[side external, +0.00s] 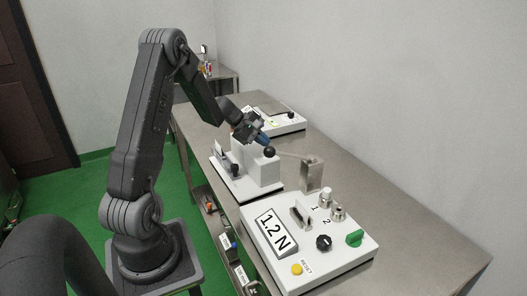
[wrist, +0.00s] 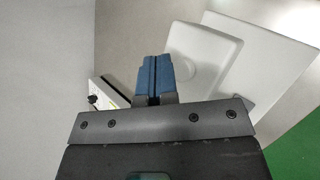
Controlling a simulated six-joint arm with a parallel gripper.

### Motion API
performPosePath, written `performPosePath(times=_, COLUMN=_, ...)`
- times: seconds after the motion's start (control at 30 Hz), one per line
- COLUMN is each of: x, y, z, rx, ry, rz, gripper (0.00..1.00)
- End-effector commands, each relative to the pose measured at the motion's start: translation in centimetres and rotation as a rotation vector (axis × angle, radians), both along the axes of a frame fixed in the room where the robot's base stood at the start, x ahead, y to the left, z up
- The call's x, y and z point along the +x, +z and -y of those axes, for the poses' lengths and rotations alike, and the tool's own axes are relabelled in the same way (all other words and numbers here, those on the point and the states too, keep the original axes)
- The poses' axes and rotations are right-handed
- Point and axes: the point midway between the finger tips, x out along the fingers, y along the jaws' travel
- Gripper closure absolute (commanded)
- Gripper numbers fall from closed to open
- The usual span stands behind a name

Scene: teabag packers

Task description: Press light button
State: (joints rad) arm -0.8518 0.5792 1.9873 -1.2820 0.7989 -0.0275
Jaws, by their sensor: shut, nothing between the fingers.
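My gripper (side external: 263,139) has blue fingers, pressed together with nothing between them. In the side external view it hangs over the table, just above and behind the white block station, close to its black ball knob (side external: 269,152); I cannot tell whether they touch. In the wrist view the shut blue fingers (wrist: 154,75) point over bare table, left of a pale block (wrist: 205,62). No button is clearly marked as the light button. A far white panel (side external: 291,127) has a black knob and a small yellowish patch. The near white panel (side external: 279,262) has a yellow button (side external: 297,269) marked RESET.
The near panel also carries a 1.2 N label, a black dial (side external: 323,242), a green switch (side external: 354,238) and metal posts. A metal bracket (side external: 312,175) with a thin rod stands between the stations. The table's right side (side external: 420,235) is clear, along the wall.

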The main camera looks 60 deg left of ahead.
Motion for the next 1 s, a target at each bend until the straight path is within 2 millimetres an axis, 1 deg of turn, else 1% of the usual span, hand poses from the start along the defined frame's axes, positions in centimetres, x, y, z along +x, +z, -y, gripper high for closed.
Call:
performPosePath(times=0.1, x=0.0, y=1.3, z=-0.1, rx=0.003, ry=0.001, rz=0.001, gripper=1.0)
performPosePath(times=0.4, x=0.0, y=4.0, z=0.0, rx=0.002, ry=0.0, rz=0.001, gripper=1.0)
performPosePath(times=0.53, x=0.0, y=4.5, z=0.0, rx=0.001, ry=0.001, rz=-0.001, gripper=1.0)
performPosePath(times=0.83, x=0.0, y=4.7, z=0.1, rx=0.003, ry=-0.004, rz=0.0, gripper=1.0)
performPosePath(times=0.87, x=0.1, y=4.8, z=0.4, rx=0.008, ry=-0.013, rz=0.001, gripper=1.0)
performPosePath(times=0.93, x=0.3, y=5.7, z=1.8, rx=0.035, ry=-0.06, rz=0.0, gripper=1.0)
performPosePath(times=0.97, x=0.3, y=6.3, z=2.7, rx=0.054, ry=-0.091, rz=0.001, gripper=1.0)
performPosePath(times=1.0, x=0.4, y=7.2, z=4.3, rx=0.086, ry=-0.147, rz=0.002, gripper=1.0)
